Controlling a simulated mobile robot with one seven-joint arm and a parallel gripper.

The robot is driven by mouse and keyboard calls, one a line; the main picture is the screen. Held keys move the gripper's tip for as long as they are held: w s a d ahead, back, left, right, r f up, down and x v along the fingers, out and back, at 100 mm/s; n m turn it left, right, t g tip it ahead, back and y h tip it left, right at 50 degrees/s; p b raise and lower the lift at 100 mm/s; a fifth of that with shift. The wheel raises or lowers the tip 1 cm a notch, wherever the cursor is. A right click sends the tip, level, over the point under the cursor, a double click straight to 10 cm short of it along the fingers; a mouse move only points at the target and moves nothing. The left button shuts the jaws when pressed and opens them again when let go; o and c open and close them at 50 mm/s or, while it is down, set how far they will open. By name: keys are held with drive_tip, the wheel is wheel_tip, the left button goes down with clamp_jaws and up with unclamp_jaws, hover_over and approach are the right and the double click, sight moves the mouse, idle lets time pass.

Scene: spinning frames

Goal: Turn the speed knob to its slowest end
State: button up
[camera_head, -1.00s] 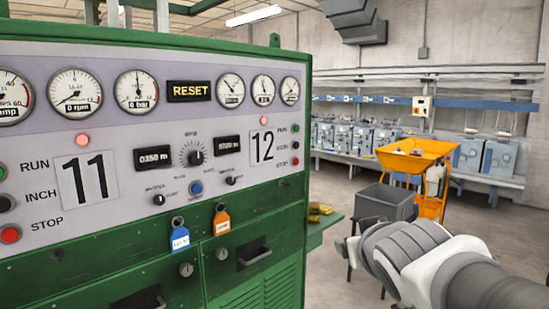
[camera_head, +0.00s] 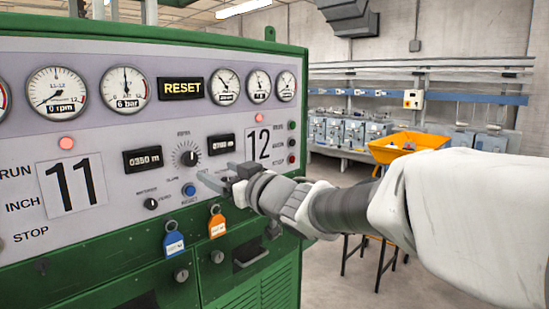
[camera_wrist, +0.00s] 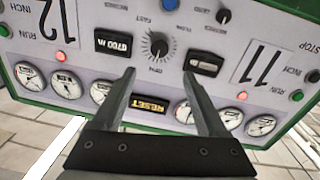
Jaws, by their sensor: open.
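The speed knob (camera_head: 188,156) is a round black dial with a ring of scale marks, in the middle of the pale panel (camera_head: 120,215) between two digital readouts. In the wrist view, where the panel appears upside down, the knob (camera_wrist: 159,46) lies just beyond the fingertips, roughly centred between them. Which way its pointer faces is too small to tell. My gripper (camera_head: 215,172) is open and empty, below and right of the knob in the head view. In the wrist view its two fingers (camera_wrist: 159,72) are spread, apart from the knob.
A blue button (camera_head: 189,190) and a small black knob (camera_head: 151,204) sit below the dial. Blue (camera_head: 174,244) and orange (camera_head: 217,226) tags hang lower. Gauges and a RESET sign (camera_head: 181,89) are above. An orange cart (camera_head: 405,147) stands behind my arm.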

sight(192, 159)
drive_tip(key=p+x, duration=0.1)
drive_tip(key=x, duration=1.2)
drive_tip(key=shift+a+f, duration=0.1)
clamp_jaws()
